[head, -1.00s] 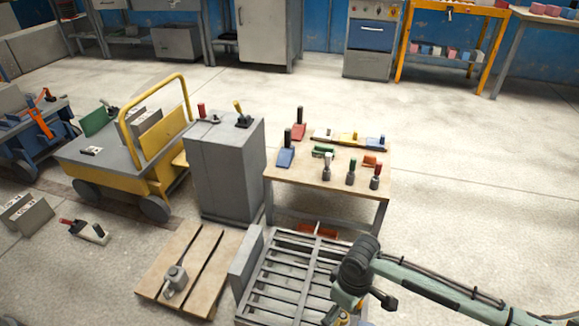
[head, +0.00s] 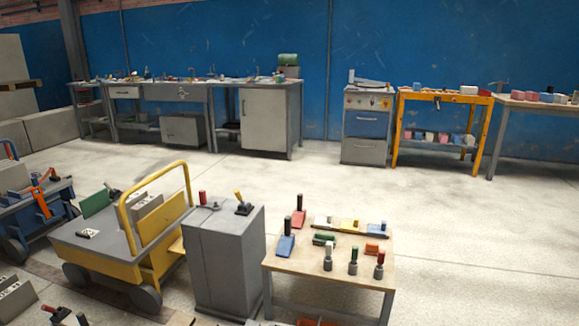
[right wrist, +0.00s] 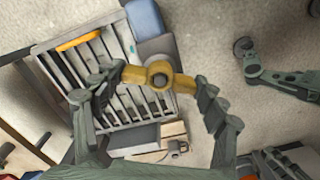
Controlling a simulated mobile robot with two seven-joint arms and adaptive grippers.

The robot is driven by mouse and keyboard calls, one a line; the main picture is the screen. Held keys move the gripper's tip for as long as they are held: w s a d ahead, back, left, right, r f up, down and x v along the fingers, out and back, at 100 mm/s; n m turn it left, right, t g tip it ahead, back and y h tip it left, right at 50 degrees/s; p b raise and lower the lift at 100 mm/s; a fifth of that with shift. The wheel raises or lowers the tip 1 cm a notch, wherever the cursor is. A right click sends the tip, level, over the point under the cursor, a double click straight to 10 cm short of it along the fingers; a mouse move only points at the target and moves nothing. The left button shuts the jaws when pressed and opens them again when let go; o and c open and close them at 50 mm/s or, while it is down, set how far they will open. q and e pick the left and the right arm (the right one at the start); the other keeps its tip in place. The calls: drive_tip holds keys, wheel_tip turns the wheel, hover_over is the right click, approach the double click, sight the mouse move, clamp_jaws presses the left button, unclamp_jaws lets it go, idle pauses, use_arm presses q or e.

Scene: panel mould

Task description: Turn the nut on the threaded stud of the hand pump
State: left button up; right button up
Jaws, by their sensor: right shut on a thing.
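My right gripper (right wrist: 160,80) shows only in the right wrist view. Its two fingers are shut on a yellow nut (right wrist: 160,69), a ring with a wing on each side, one wing at each fingertip. A dark round spot shows inside the ring; I cannot tell whether it is the end of a stud. A small grey device (right wrist: 176,147) sits on a wooden board below; I cannot tell whether it is the hand pump.
A slatted grey crate (right wrist: 108,110) lies below the gripper, with an orange piece (right wrist: 78,40) on it. In the head view, a small table (head: 335,262) carries several tools. A grey cabinet (head: 222,260) and a yellow cart (head: 110,240) stand left of it.

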drive_tip(key=c, duration=0.5)
drive_tip(key=shift+o, duration=0.2)
drive_tip(key=m+p, duration=0.1)
drive_tip(key=p, duration=0.1)
drive_tip(key=shift+r+p, duration=0.3)
drive_tip(key=shift+f+m+p, duration=0.1)
drive_tip(key=shift+m+p, duration=0.3)
drive_tip(key=shift+m, duration=0.2)
drive_tip(key=shift+f+m, duration=0.2)
drive_tip(key=shift+m, duration=0.4)
drive_tip(key=shift+m, duration=1.8)
